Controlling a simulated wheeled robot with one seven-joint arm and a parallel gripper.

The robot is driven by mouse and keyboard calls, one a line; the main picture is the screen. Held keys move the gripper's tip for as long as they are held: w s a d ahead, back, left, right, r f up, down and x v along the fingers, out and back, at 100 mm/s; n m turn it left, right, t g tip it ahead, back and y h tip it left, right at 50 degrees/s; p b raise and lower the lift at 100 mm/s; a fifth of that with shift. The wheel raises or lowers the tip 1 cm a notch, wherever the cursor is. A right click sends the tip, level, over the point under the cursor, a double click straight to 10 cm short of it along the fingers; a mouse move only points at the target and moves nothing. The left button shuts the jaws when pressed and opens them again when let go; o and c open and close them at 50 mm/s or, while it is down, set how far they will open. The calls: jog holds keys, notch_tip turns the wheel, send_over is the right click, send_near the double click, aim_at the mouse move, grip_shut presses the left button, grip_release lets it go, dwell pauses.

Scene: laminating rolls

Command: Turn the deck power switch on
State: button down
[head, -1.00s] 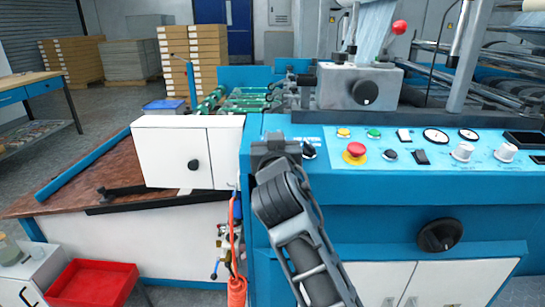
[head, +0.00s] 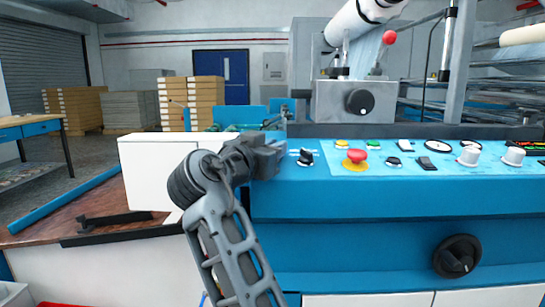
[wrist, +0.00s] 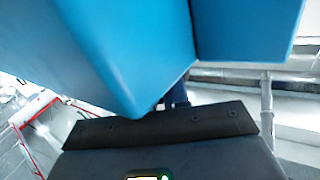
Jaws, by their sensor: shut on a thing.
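A black rotary switch (head: 306,157) with white markings beside it sits at the left end of the blue control panel (head: 400,184). I take it for the deck power switch; its label is too small to read. My gripper (head: 280,153) is just left of it over the panel's left edge, pointing right. The switch appears slightly apart from the fingertips. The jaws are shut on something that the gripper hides. The wrist view shows a blue machine corner (wrist: 120,65) close up; fingertips and switch do not show there.
A white cabinet (head: 157,165) stands left of my gripper.

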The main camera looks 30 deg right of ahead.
jog(key=shift+f, duration=0.35)
jog(key=c, duration=1.2)
grip_release()
jog(key=shift+r, duration=0.1)
jog(key=v, duration=0.7)
jog(key=shift+a+p, duration=0.35)
jog(key=shift+s, duration=0.1)
